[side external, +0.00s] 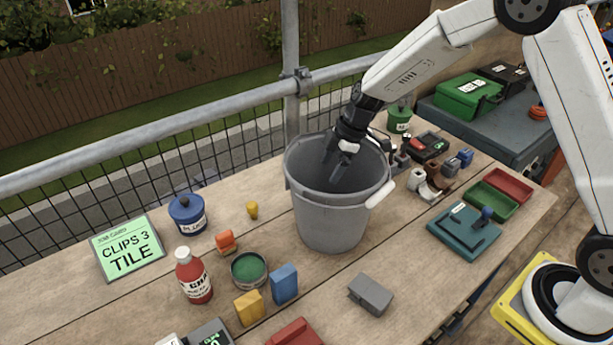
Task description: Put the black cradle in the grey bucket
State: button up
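The grey bucket (330,220) stands upright on the wooden bench near the middle, its mouth open upward and a white grip on its right side. My gripper (340,160) points down into the bucket's mouth, its tips below the level of the far rim. The fingers are dark against the shaded inside, so I cannot tell whether they are open or shut, or whether they hold something. I cannot make out the black cradle for certain; the bucket's floor is hidden by its front wall and in shadow.
A blue pot (187,213), a red bottle (194,277), a green tin (248,270) and small blocks lie left and in front. A grey block (370,294) lies front right. A teal tray (463,232), a green tray (491,202) and small items crowd the right. A rail runs behind.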

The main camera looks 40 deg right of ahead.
jog(key=shift+r, duration=0.15)
jog(key=v, duration=1.3)
jog(key=shift+a, duration=0.15)
